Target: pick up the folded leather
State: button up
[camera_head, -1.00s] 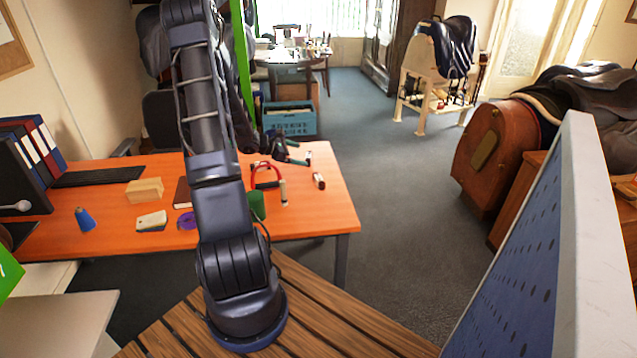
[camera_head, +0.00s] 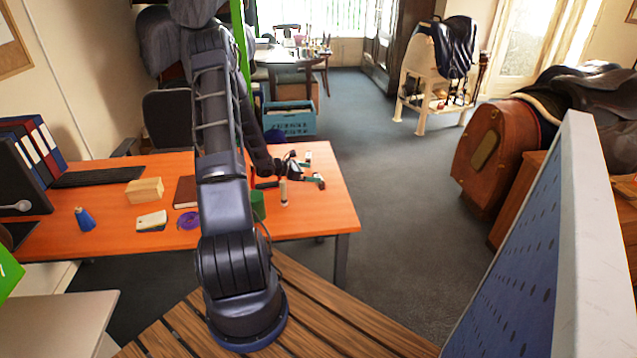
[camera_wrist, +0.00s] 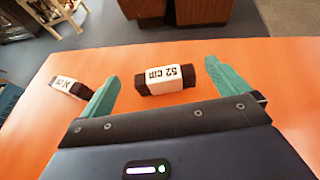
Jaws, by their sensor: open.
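A dark brown folded piece with a white band reading "52 cm" (camera_wrist: 167,79) lies on the orange desk, ahead of and between my gripper's fingertips in the wrist view. It looks like folded leather and is apart from both fingers. A second dark piece with a white label (camera_wrist: 69,87) lies to the left, outside the left finger. My gripper (camera_wrist: 161,72) is open and empty, its teal fingers spread. In the head view my gripper (camera_head: 313,168) is low over the desk's right part, and its fingers partly hide the pieces there.
The orange desk (camera_head: 310,220) also holds a wooden block (camera_head: 144,190), a blue cone-shaped item (camera_head: 84,219), a purple roll (camera_head: 188,220) and a green item (camera_head: 258,206) beside my arm. A pale cylinder (camera_head: 283,193) stands near my gripper. A blue panel (camera_head: 520,270) rises at right.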

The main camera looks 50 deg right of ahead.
notch_tip(320, 180, down, 3)
jog(key=shift+r, duration=0.15)
jog(key=shift+x, duration=1.45)
jog(key=shift+r, duration=0.15)
jog(key=c, duration=0.8)
jog(key=shift+r, duration=0.1)
notch_tip(320, 180, up, 20)
